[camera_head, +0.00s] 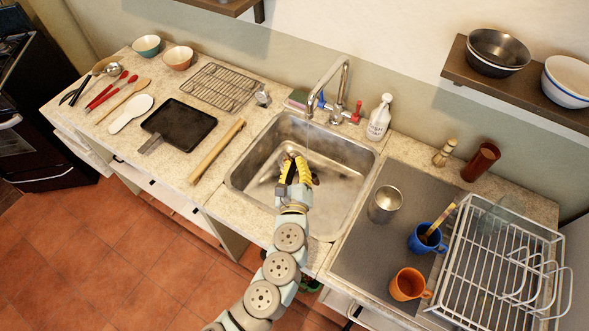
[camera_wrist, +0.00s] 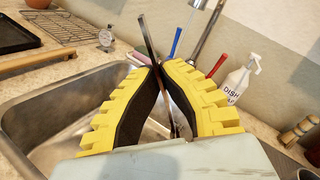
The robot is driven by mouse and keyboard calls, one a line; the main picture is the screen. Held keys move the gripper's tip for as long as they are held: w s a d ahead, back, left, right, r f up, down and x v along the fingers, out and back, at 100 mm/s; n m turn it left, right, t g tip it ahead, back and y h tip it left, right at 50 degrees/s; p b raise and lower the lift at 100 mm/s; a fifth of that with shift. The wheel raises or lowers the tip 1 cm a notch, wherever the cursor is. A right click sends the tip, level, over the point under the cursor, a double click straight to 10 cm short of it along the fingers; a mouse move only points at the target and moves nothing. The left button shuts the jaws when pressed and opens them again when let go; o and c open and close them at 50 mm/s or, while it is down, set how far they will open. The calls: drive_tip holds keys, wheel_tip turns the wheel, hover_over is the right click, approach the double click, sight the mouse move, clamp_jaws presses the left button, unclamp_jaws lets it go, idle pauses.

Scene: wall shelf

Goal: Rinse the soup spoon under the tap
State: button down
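My gripper (camera_head: 297,165) is over the sink basin (camera_head: 240,178), in front of the tap (camera_head: 343,75). Its yellow fingers close together at the tips in the wrist view (camera_wrist: 162,64). A thin, dark, metallic utensil, seemingly the soup spoon (camera_wrist: 147,38), is pinched between the tips. It stands steeply, one end above the fingers and the rest running down between them. I cannot make out its bowl clearly. The tap's spout ends beyond and above my gripper; part of the tap also shows in the wrist view (camera_wrist: 205,32). I cannot tell if water runs.
A rolling pin (camera_head: 217,152), a dark tray (camera_head: 180,125) and several utensils lie left of the sink. A soap bottle (camera_head: 379,118) stands behind it. To the right are a metal can (camera_head: 385,204), a blue mug (camera_head: 425,240), an orange mug (camera_head: 408,285) and a dish rack (camera_head: 455,262).

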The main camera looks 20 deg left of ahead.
drive_tip(key=d+f+b+x, duration=0.1)
drive_tip(key=f+b+x, duration=0.1)
drive_tip(key=x, duration=0.7)
drive_tip(key=shift+w, duration=0.65)
drive_tip(key=shift+w+d+b, duration=0.1)
drive_tip(key=shift+d+b, duration=0.1)
drive_tip(key=shift+b, duration=0.1)
idle(0.3)
drive_tip(key=shift+d, duration=0.35)
drive_tip(key=shift+a, duration=0.25)
drive_tip(key=shift+a, duration=0.3)
